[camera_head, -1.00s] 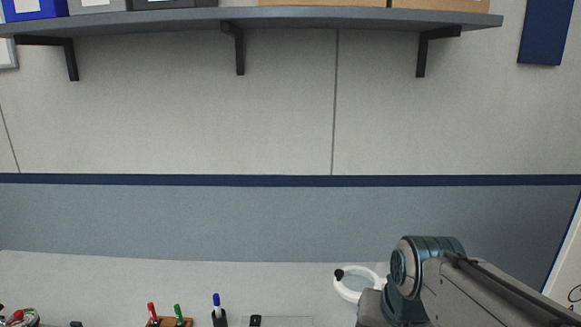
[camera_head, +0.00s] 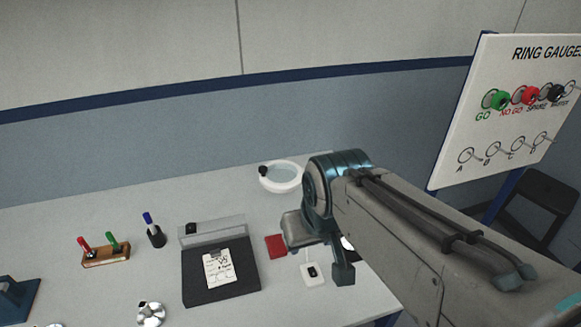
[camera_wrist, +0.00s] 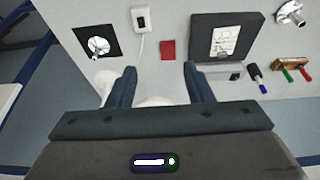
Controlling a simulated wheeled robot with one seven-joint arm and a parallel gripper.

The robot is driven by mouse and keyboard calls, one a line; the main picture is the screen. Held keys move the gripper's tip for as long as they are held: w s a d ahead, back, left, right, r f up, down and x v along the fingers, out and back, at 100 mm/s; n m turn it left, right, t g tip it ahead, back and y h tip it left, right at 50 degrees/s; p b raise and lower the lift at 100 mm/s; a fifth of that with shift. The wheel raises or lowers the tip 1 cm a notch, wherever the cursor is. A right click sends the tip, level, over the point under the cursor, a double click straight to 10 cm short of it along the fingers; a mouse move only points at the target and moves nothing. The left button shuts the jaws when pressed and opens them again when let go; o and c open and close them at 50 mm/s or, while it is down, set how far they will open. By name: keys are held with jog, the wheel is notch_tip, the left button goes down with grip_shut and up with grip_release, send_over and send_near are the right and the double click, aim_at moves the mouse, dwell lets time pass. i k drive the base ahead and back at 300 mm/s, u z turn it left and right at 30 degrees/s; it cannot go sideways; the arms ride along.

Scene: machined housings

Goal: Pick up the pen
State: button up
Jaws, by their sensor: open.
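A blue-topped pen or marker (camera_head: 148,218) stands upright in a small black cup (camera_head: 157,237) on the table, left of centre in the head view. It also shows at the right of the wrist view (camera_wrist: 263,88). I cannot tell which one the task means. My gripper (camera_wrist: 159,85) is open with nothing between its fingers, above the table and apart from all the pens.
A black case (camera_head: 218,290) with a paper label lies right of the cup. A red square (camera_head: 276,246), a white box (camera_head: 313,273) and a white ring-shaped dish (camera_head: 281,178) are nearby. A ring gauges board (camera_head: 450,150) stands at the right. The table's back left is clear.

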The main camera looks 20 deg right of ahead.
aim_at(148, 219)
jog(key=k, duration=1)
jog(key=u, duration=2.25)
jog(key=i, duration=1.3)
jog(key=z, duration=2.15)
jog(key=i, duration=0.5)
jog(key=z, duration=0.1)
